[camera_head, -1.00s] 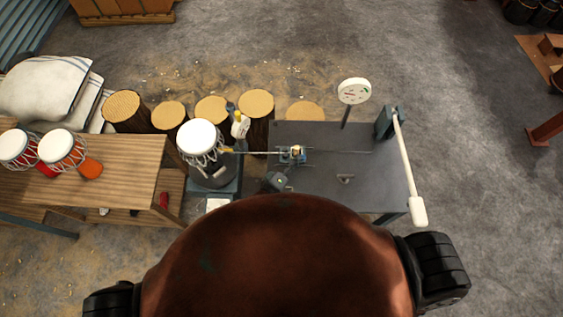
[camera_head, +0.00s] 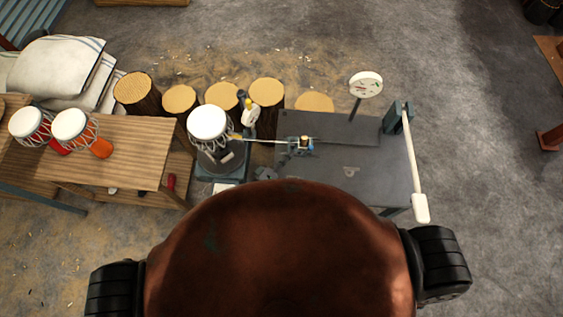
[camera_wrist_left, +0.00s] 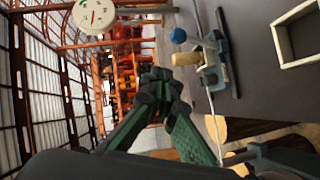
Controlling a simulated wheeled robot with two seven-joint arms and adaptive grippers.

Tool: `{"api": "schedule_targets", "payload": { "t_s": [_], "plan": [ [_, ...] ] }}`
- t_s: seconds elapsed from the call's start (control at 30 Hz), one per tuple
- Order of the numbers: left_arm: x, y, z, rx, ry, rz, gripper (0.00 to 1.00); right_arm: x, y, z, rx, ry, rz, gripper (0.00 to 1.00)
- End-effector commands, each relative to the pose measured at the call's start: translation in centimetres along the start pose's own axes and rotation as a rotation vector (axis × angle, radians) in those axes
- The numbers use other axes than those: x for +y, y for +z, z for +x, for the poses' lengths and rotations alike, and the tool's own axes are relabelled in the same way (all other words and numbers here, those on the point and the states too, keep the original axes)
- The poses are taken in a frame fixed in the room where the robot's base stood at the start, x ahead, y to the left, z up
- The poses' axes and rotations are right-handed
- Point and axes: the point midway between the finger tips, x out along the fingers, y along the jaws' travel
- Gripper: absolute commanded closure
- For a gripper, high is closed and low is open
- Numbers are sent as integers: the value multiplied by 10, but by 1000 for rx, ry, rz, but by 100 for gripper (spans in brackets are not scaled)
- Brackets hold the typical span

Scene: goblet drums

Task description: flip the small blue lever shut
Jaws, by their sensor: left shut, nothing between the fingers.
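A round blue knob (camera_wrist_left: 178,35), seemingly the end of the small blue lever, shows at the top of the left wrist view. It sits beside a blue-grey clamp (camera_wrist_left: 222,62) and a tan cylindrical piece (camera_wrist_left: 187,59). In the head view the clamp (camera_head: 299,145) is small on the bench, and I cannot tell the lever's position. My left gripper (camera_wrist_left: 160,85) has green fingers with black tips drawn together, empty. In the wrist view it appears below and left of the knob, apart from it. I cannot make it out in the head view. My right gripper is not in view.
The dark bench (camera_head: 345,160) carries a round dial gauge (camera_head: 366,84) and a long white-handled lever (camera_head: 413,165). A white-topped drum (camera_head: 208,123) stands left of it on a stand. Several log stools (camera_head: 267,93) stand behind. A wooden table (camera_head: 120,150) with drums is at left.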

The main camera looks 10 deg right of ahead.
Motion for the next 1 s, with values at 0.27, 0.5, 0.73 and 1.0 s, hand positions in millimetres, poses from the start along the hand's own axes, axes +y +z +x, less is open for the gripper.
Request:
{"api": "schedule_targets", "payload": {
  "t_s": [0.27,0.5,0.73,1.0],
  "plan": [
    [4,1,-44,0,0,0,100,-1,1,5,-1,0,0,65],
    [6,1,-52,0,1,0,100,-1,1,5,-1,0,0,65],
    [6,0,-52,0,1,0,100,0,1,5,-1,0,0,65],
    [6,0,-52,0,1,0,100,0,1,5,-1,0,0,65]
  ]
}}
